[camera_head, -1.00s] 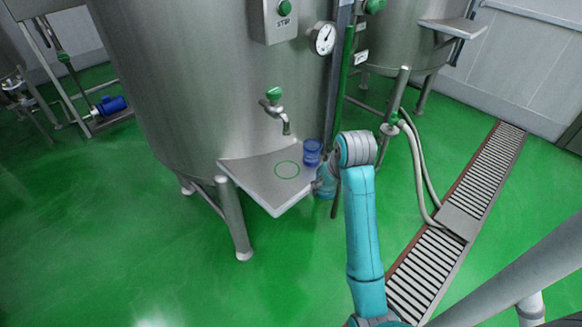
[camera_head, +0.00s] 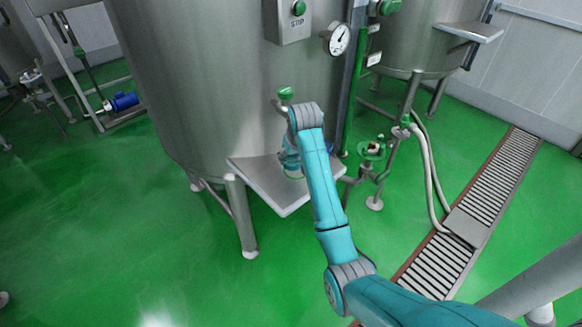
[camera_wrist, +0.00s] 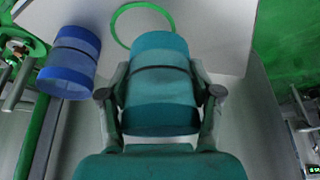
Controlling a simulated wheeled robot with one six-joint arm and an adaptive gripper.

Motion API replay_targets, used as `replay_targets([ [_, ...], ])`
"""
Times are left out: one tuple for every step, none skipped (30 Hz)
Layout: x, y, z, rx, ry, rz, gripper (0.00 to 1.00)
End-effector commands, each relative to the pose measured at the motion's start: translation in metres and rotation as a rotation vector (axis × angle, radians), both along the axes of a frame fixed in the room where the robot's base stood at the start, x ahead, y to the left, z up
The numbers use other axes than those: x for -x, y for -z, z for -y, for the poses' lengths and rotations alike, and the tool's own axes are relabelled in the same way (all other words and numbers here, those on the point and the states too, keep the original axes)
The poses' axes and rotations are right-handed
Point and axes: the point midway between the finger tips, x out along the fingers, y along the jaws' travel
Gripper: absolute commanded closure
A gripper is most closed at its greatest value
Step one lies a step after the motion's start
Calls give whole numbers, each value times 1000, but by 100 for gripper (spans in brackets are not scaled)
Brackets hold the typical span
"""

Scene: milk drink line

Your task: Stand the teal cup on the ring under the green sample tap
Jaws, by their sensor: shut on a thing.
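My gripper (camera_wrist: 160,100) is shut on the teal cup (camera_wrist: 160,62), one finger on each side of it. In the wrist view the cup hides part of the green ring (camera_wrist: 117,24) on the steel shelf. I cannot tell whether the cup touches the shelf. In the head view my gripper (camera_head: 290,158) is over the shelf (camera_head: 283,195), largely hidden by my arm. A bit of the ring (camera_head: 293,177) shows there. The green-handled sample tap (camera_head: 286,93) is just above my wrist, its spout mostly hidden.
A blue cup (camera_wrist: 70,62) stands on the shelf left of the teal cup in the wrist view, with a gap between. My arm mostly hides it in the head view. The steel tank (camera_head: 190,90) rises behind the shelf. A green valve and pipes (camera_head: 372,150) are right of it.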

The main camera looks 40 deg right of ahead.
Motion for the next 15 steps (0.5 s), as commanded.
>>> replay_targets([
  [0, 2, 0, 1, 0, 2, 64],
  [0, 3, 0, 1, 0, 2, 64],
  [0, 6, 0, 0, 0, 1, 64],
  [0, 9, 0, 0, 0, 0, 64],
  [0, 13, 0, 0, 0, -1, 64],
  [1, 19, 0, 0, 0, -1, 64],
  [1, 23, 0, 0, 0, -1, 64],
  [1, 28, 0, 0, 0, -1, 64],
  [1, 35, 0, 0, 0, -1, 64],
  [1, 40, 0, 0, 0, -1, 64],
  [1, 44, 0, -1, 0, -2, 64],
  [1, 49, 0, 0, 0, 0, 64],
  [-3, 49, 0, 1, 0, 2, 64],
  [-5, 51, 0, 0, 0, 1, 64],
  [-7, 52, 0, 0, 0, 1, 64],
])
